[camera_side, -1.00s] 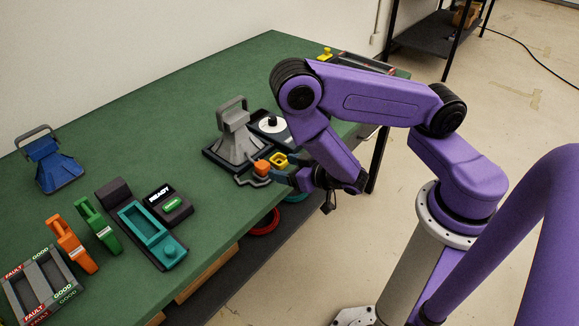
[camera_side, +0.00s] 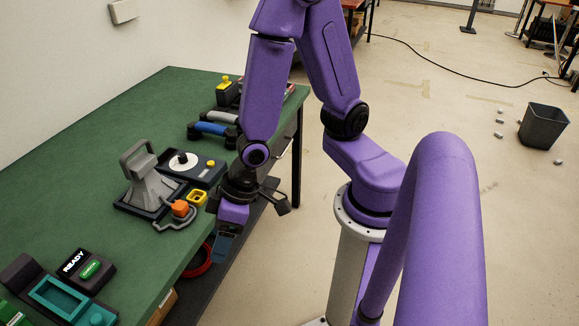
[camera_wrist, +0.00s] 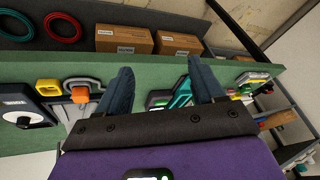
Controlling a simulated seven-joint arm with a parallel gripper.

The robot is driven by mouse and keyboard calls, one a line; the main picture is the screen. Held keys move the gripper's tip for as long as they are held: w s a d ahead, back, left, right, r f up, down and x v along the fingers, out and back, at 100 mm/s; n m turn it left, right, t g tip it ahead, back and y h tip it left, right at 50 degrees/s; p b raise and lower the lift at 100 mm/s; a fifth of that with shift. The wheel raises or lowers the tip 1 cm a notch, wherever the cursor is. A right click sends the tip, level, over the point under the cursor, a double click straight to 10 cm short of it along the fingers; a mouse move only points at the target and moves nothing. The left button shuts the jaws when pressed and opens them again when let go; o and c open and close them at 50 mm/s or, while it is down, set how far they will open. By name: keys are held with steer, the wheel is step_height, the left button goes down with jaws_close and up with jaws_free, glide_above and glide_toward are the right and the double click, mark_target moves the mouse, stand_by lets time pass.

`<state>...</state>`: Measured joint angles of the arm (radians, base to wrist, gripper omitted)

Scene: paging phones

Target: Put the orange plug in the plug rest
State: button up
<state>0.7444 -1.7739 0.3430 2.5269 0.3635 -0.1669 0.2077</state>
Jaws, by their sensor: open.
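The orange plug (camera_side: 181,208) sits near the table's front edge, on a grey cord beside a grey handled stand (camera_side: 150,178). It also shows in the wrist view (camera_wrist: 79,91). A yellow square socket (camera_side: 197,198), which looks like the plug rest, is just right of the plug; in the wrist view it is left of the plug (camera_wrist: 48,87). My gripper (camera_side: 224,246) hangs at the table's front edge, to the right of the plug and apart from it. In the wrist view its fingers (camera_wrist: 160,72) are spread, with no object held between them.
A dial unit (camera_side: 190,165) and a blue-handled item (camera_side: 212,130) stand behind the plug. A teal tray (camera_side: 60,298) and a READY box (camera_side: 88,270) are at the lower left. Cartons (camera_wrist: 125,39) and cable coils (camera_wrist: 62,27) lie on the lower shelf. Green table between is clear.

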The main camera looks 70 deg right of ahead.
steer(key=s+d+r+n+g+h, duration=0.3)
steer(key=s+d+r+n, duration=0.4)
steer(key=s+d+r, duration=0.3)
steer(key=shift+d+r, duration=0.5)
steer(key=shift+r, duration=0.4)
